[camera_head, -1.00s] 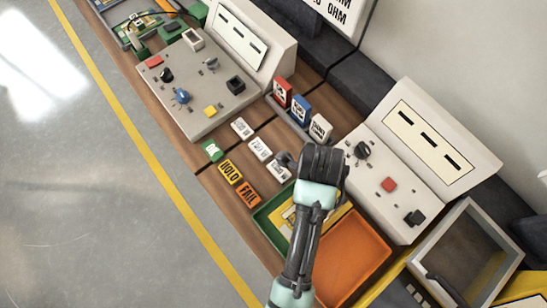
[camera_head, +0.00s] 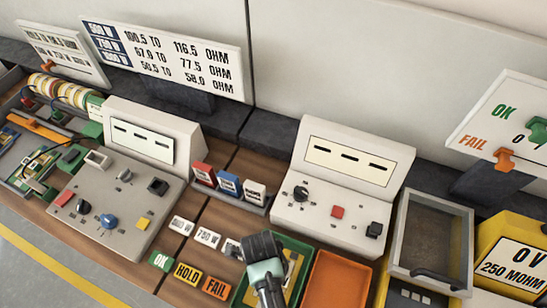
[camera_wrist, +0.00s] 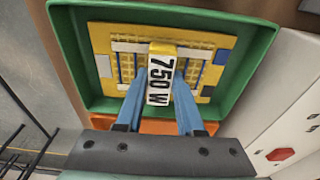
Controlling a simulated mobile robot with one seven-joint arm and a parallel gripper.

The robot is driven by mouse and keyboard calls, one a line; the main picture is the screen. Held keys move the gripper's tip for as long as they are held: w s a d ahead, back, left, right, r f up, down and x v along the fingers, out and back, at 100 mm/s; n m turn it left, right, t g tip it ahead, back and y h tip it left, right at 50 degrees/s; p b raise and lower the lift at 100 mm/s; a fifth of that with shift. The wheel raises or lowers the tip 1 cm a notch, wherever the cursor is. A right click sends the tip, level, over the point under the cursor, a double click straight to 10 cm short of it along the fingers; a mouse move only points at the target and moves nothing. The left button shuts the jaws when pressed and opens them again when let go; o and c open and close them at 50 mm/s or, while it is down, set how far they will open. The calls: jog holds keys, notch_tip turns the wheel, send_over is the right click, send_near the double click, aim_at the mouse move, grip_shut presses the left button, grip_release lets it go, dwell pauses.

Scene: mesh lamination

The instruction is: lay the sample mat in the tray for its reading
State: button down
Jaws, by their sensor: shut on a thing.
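The sample mat (camera_wrist: 206,41) is a yellow grid with white strips and blue patches. It lies within the rim of a green tray (camera_wrist: 262,40) in the wrist view; I cannot tell whether it touches the tray's floor. My gripper (camera_wrist: 160,75) is shut on the mat's white tag (camera_wrist: 159,80) marked 750 W, on a yellow tab. In the head view my gripper (camera_head: 262,247) is over the upper left part of the green tray (camera_head: 300,245), hiding some of the mat (camera_head: 292,265).
An orange tray (camera_head: 338,280) is right of the green one. A grey panel with knobs (camera_head: 335,190) stands behind. Label tiles (camera_head: 188,272) lie to the left. A grey-framed bin (camera_head: 467,245) and yellow box (camera_head: 500,225) stand at right.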

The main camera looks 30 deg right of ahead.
jog(key=shift+f, duration=0.2)
jog(key=c, duration=0.5)
grip_release()
jog(key=shift+r, duration=0.1)
